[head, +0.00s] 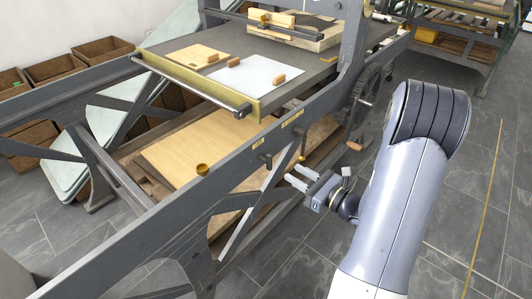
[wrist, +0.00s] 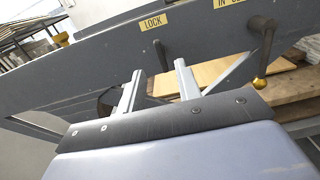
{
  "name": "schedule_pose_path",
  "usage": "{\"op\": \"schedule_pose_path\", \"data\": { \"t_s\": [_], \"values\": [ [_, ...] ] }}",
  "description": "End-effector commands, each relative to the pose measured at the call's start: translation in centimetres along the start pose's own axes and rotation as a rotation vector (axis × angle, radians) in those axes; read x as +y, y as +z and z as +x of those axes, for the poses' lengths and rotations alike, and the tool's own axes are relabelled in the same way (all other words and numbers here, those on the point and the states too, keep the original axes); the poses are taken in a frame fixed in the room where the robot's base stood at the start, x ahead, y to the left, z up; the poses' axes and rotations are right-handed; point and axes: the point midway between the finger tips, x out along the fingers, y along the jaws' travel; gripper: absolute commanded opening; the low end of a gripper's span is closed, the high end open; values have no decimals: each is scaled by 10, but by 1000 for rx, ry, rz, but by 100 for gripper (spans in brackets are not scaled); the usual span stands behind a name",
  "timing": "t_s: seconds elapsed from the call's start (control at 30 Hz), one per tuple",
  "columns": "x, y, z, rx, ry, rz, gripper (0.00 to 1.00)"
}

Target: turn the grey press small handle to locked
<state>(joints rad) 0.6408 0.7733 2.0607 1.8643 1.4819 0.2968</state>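The small handle (wrist: 160,54) is a short dark lever under a yellow LOCK label (wrist: 153,22) on the grey press beam (wrist: 95,62). In the wrist view it hangs down, slightly tilted, between the lines of my two fingers. In the head view the small handle (head: 266,161) shows on the beam's near side, left of my gripper (head: 293,173). My gripper (wrist: 158,68) is open and empty, its fingers pointing at the beam. The fingers look apart from the handle; the exact gap is hard to tell.
A larger lever with a brass knob (wrist: 260,83) hangs to the right under another yellow label (wrist: 230,2). A spoked wheel (head: 365,95) and a wooden crank grip (head: 354,146) are beyond my gripper. Tiled floor is clear at right.

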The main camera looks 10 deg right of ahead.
Motion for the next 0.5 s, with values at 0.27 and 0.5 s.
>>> {"op": "schedule_pose_path", "data": {
  "t_s": [0.27, 0.5],
  "values": [
    [2, -2, 38, 2, 8, -3, 33],
    [3, -1, 78, 2, 8, -3, 33]
  ]
}}
